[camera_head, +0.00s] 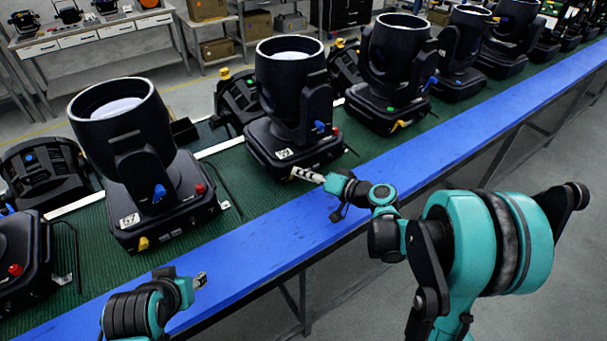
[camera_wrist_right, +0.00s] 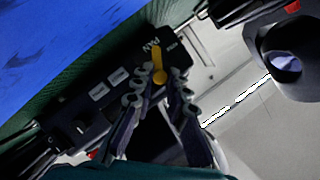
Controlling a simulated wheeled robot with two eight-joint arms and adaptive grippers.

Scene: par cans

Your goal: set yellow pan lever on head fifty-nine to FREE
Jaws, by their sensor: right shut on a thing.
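The moving head (camera_head: 290,90) in the middle of the row has a white label on its base, too small to read surely. Its yellow pan lever (camera_wrist_right: 158,66) shows in the right wrist view on the dark base panel, beside lettering that reads PAN; the other small marking is not clearly legible. My right gripper (camera_wrist_right: 158,84) has a finger on each side of the lever and is shut on it. In the head view the right gripper (camera_head: 300,174) is at the base's front edge and mostly hides the lever. My left gripper (camera_head: 199,281) is over the blue front edge, away from the heads; its jaw state is unclear.
Another head (camera_head: 125,140) marked 57 stands at left, with its own yellow lever (camera_head: 143,243). More heads (camera_head: 395,70) line the green mat to the right. The blue bench edge (camera_head: 400,160) runs along the front. Workbenches and shelves stand behind.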

